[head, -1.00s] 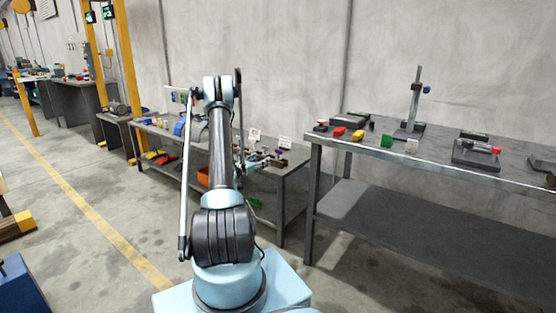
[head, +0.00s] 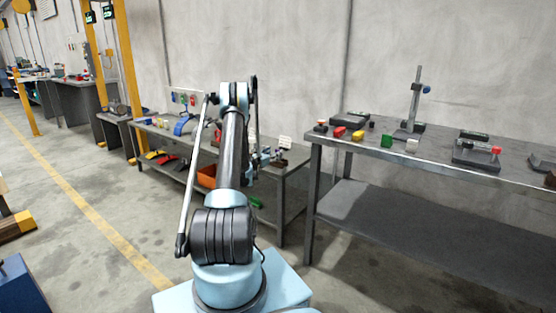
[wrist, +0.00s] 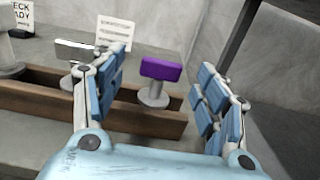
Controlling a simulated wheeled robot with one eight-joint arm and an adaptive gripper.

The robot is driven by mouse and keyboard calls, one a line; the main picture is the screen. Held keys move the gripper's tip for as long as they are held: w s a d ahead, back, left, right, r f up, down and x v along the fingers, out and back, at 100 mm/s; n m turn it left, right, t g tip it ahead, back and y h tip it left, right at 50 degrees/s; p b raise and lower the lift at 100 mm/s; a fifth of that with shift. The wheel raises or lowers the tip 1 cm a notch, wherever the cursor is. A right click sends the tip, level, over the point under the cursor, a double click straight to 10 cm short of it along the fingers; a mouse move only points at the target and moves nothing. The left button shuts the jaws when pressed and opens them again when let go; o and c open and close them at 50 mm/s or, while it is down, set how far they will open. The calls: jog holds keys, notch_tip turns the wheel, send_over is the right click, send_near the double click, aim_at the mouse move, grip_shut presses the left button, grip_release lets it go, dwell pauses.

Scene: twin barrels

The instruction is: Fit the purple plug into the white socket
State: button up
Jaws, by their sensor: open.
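The purple plug (wrist: 162,68) shows in the wrist view, with a purple block head on a pale round stem. It stands upright at a brown wooden rack (wrist: 150,116). My gripper (wrist: 163,62) is open and empty, with one finger on each side of the plug in the picture. I cannot tell whether the plug is fully between the fingers in depth. In the head view my gripper (head: 265,158) is over the low bench, and the plug is not distinguishable. I cannot make out the white socket for certain; a panel with coloured fittings (head: 185,97) stands at the bench's back.
A white-topped piece (wrist: 75,50) stands left of the plug, partly behind my left finger. Printed signs (wrist: 114,34) stand behind the rack. In the head view, a taller bench (head: 450,166) with blocks and a stand is at right. An orange bin (head: 206,176) sits under the low bench.

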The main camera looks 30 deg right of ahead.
aim_at(278, 150)
jog(key=shift+x, duration=2.35)
jog(key=shift+s+r, duration=0.1)
jog(key=c, duration=1.2)
